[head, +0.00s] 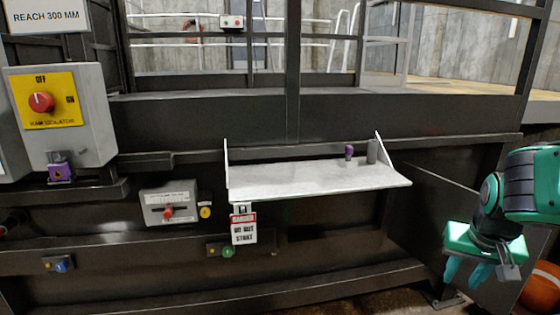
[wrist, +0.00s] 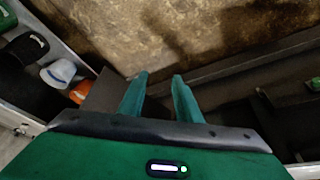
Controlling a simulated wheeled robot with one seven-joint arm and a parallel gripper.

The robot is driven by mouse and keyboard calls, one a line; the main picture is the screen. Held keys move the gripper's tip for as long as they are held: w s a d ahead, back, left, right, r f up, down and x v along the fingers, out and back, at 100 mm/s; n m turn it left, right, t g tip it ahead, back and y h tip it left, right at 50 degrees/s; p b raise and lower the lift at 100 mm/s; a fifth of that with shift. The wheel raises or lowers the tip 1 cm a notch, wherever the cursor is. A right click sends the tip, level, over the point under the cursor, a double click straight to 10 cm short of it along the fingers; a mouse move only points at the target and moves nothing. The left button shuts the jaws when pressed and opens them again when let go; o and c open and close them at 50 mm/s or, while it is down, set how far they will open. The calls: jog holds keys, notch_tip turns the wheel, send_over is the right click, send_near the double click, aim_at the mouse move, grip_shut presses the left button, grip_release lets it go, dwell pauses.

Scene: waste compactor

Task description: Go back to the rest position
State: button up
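My gripper (head: 466,275) hangs at the right of the head view, fingers pointing down, to the right of the white shelf and clear of it. In the wrist view its two teal fingers (wrist: 160,80) stand apart with nothing between them. A dark grey block with a thin loop shows beside the gripper in the head view; I cannot tell what it is. The main isolator (head: 41,102) has a red knob on a yellow plate at the left. A purple padlock (head: 60,170) hangs below it.
The white shelf (head: 310,181) holds a small purple item (head: 349,152) and a grey cylinder (head: 372,151). A danger tag (head: 243,228) hangs under it. A grey box with a red handle (head: 169,205) sits left. An orange rounded object (head: 543,287) is at lower right.

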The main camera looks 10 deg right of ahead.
jog(key=s+a+n+g+y, duration=0.1)
jog(key=s+a+g+y, duration=0.1)
jog(key=s+a, duration=0.5)
jog(key=shift+s+a+r+g+y, duration=0.2)
jog(key=shift+s+g+y, duration=0.25)
jog(key=shift+s, duration=0.5)
jog(key=shift+w+f, duration=0.25)
jog(key=shift+w, duration=0.35)
dwell(0.3)
